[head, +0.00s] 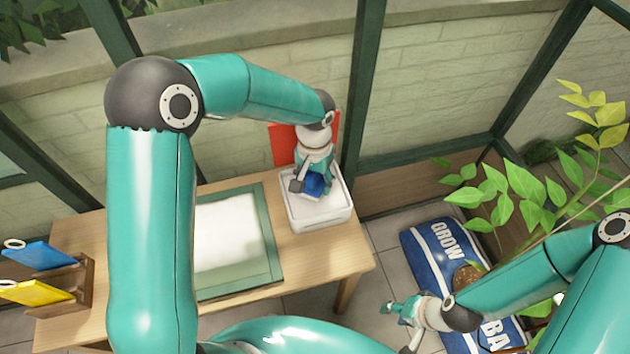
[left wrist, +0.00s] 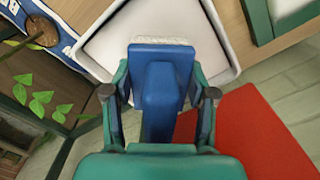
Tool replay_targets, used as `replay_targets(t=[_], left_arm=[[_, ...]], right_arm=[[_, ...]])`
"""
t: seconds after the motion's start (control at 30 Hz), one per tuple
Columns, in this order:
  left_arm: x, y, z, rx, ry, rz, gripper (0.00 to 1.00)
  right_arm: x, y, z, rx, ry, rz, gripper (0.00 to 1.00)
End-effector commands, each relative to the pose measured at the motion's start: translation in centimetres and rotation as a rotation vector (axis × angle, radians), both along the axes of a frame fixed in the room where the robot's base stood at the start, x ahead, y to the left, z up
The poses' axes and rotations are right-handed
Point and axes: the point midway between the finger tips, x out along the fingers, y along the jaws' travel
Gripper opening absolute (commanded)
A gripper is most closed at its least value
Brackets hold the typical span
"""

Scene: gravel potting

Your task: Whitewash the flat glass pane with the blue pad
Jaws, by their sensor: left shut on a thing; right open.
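My left gripper (head: 312,186) is shut on the blue pad (head: 316,183) over the white tray (head: 322,222) at the table's right end. In the left wrist view the pad (left wrist: 160,85) sits between both fingers (left wrist: 160,92), with a pale edge at its far end above the tray's interior (left wrist: 120,30). I cannot tell whether it touches the tray floor. The green-framed flat glass pane (head: 236,276) lies on the table left of the tray. White covers much of it, with a greenish strip along its near side. My right gripper (head: 404,322) is open and empty, off the table.
A blue handled piece (head: 38,255) and a yellow one (head: 38,293) rest in a wooden rack (head: 85,285) at the left. A red panel (head: 283,146) stands behind the tray. A blue bag (head: 435,262) and leafy plant (head: 525,185) are at the right.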

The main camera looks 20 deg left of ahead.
Motion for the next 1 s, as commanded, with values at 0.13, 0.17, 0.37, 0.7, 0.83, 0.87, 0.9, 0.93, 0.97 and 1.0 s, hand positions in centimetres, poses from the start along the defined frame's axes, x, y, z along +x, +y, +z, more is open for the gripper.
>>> replay_targets(t=[0.13, 0.17, 0.37, 0.7, 0.83, 0.87, 0.9, 0.93, 0.97, 1.0], left_arm=[[0.0, 0.0, 1.6, 0.0, -0.001, 0.0, 0.24], [0.0, 0.0, 1.8, 0.0, -0.001, 0.0, 0.24], [0.0, 0.0, 3.5, -0.001, -0.001, 0.001, 0.24], [0.0, 0.0, 5.1, 0.0, -0.001, 0.001, 0.24], [0.0, 0.0, 5.0, 0.0, -0.001, 0.001, 0.24], [0.0, 0.0, 5.0, 0.0, -0.001, 0.001, 0.24], [0.0, 0.0, 5.0, 0.0, -0.001, 0.001, 0.24], [0.0, 0.0, 5.0, 0.0, -0.001, 0.001, 0.24], [0.0, 0.0, 5.0, 0.0, -0.001, 0.001, 0.24], [0.0, 0.0, 5.0, 0.0, -0.001, 0.001, 0.24]], right_arm=[[0.0, 0.0, 1.1, 0.0, 0.0, 0.0, 0.44], [0.0, 0.0, 1.3, 0.0, 0.0, 0.0, 0.44], [0.0, 0.0, 2.4, 0.0, 0.0, 0.0, 0.44], [0.0, 0.0, 3.4, 0.0, 0.0, 0.0, 0.44], [0.0, 0.0, 3.3, 0.0, 0.0, 0.0, 0.44], [0.0, 0.0, 3.3, 0.0, 0.0, 0.0, 0.44], [0.0, 0.0, 3.3, 0.0, 0.0, 0.0, 0.44], [0.0, 0.0, 3.3, 0.0, 0.0, 0.0, 0.44], [0.0, 0.0, 3.3, 0.0, 0.0, 0.0, 0.44], [0.0, 0.0, 3.3, 0.0, 0.0, 0.0, 0.44]])
